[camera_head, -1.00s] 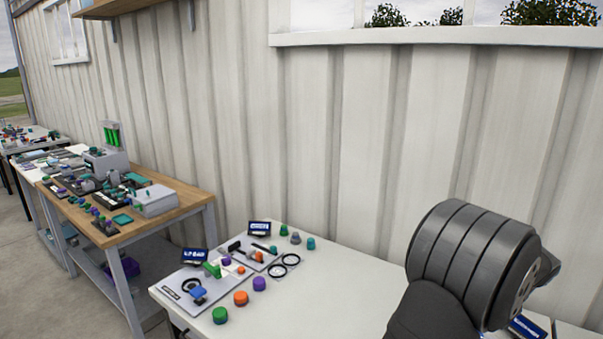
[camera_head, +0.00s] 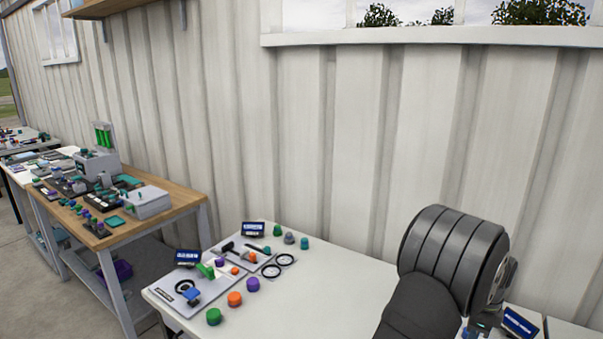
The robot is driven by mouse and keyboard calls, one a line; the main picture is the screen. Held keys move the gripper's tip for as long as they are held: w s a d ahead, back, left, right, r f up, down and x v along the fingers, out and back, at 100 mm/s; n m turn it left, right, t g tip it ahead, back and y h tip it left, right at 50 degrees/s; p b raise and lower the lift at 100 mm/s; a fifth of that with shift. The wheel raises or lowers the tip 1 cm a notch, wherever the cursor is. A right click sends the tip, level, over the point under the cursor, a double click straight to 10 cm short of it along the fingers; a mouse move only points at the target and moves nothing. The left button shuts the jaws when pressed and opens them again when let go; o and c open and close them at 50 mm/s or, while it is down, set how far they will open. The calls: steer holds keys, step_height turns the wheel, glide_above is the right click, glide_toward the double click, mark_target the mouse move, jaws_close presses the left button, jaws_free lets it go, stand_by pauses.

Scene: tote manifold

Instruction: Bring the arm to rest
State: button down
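A dark grey, ribbed section of my own arm (camera_head: 452,262) fills the lower right of the head view, in front of the white table and the wall. My gripper's fingers do not show in this view, so whether they hold anything is hidden. A small part with a green light shows below the ribbed section, near the bottom edge.
A white table (camera_head: 330,290) holds green (camera_head: 214,316), orange (camera_head: 235,299) and purple (camera_head: 252,284) caps, a hammer, rings and small blue-screen displays (camera_head: 188,257). Its middle is bare. A wooden bench (camera_head: 175,206) with a grey box (camera_head: 147,201) stands left. A corrugated wall runs behind.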

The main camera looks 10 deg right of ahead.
step_height(320, 180, up, 7)
stand_by(0.3)
steer(key=shift+d+r, duration=0.1)
stand_by(1.3)
steer(key=c, duration=1.6)
jaws_free()
steer(key=shift+r, duration=0.15)
steer(key=o, duration=1.6)
step_height(320, 180, up, 8)
steer(key=s+d+n+h, duration=0.1)
steer(key=n+h, duration=0.1)
steer(key=n, duration=0.6)
steer(key=shift+s+d+f+t, duration=0.2)
steer(key=shift+d+f+t, duration=0.05)
steer(key=shift+d+t, duration=0.05)
step_height(320, 180, up, 8)
steer(key=s+n+h, duration=0.2)
steer(key=n+h, duration=0.1)
steer(key=n, duration=0.7)
steer(key=x, duration=1)
steer(key=shift+w+d+r+t, duration=0.15)
steer(key=shift+w+d+t, duration=0.05)
steer(key=shift+d+t, duration=0.1)
steer(key=v, duration=1)
steer(key=shift+d, duration=0.1)
